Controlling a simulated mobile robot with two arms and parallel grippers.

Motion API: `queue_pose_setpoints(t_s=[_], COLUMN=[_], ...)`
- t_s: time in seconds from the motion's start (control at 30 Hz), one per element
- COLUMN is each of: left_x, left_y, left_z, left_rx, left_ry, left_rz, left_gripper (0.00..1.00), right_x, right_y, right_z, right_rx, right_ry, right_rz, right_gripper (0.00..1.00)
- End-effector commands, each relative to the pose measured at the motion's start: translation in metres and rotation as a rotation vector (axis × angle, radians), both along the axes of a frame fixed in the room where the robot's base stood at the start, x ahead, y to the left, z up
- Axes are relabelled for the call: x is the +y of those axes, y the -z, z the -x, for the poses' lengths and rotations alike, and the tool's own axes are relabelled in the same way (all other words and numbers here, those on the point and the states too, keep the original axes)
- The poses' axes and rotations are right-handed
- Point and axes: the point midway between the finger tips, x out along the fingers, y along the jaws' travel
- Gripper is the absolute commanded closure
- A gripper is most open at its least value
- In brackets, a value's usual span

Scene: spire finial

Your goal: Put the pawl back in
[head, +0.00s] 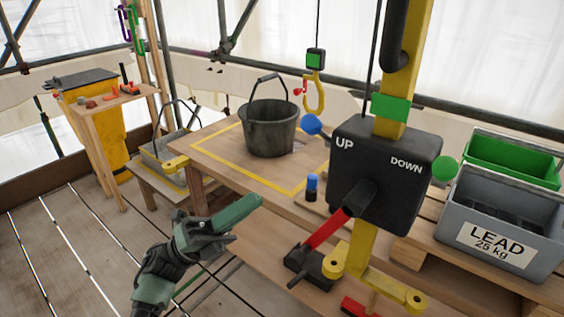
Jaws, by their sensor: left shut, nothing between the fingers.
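A black winch box (385,175) marked UP and DOWN sits on a yellow post (362,255). A blue knob (311,124) shows by its UP side and a green knob (445,169) by its DOWN side. A red crank arm (326,232) with a black grip slants across the box's lower front. I cannot tell which part is the pawl; it may be hidden. My left gripper (256,203) is shut and empty, left of the winch, in front of the wooden table, touching none of the winch parts. My right gripper is not in view.
A black bucket (269,130) stands inside a yellow outline on the wooden table (215,150). A small blue-topped cylinder (312,187) stands near the winch. A grey LEAD crate (498,225) is at right. The plank floor (75,240) at left is clear.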

Motion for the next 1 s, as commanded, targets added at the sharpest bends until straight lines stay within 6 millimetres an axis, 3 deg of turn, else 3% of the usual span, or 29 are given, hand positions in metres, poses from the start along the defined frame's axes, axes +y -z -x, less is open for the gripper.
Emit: queue_pose_setpoints(t_s=[0.17, 0.53, 0.73, 1.0], left_x=[-0.017, -0.076, -0.081, -0.083], left_y=[-0.018, -0.069, -0.088, -0.092], left_z=[-0.002, -0.01, -0.029, -0.036], left_rx=[-0.001, 0.0, 0.001, 0.002], left_ry=[0.001, 0.002, 0.0, 0.0], left_rz=[0.004, 0.004, 0.002, 0.001], left_gripper=[1.0, 1.0, 1.0, 1.0], right_x=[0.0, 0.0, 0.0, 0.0], right_y=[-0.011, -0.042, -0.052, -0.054], right_z=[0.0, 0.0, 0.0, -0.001], right_rx=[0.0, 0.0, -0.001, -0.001], right_ry=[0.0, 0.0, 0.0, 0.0], right_rz=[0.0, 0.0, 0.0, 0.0], right_gripper=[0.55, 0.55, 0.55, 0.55])
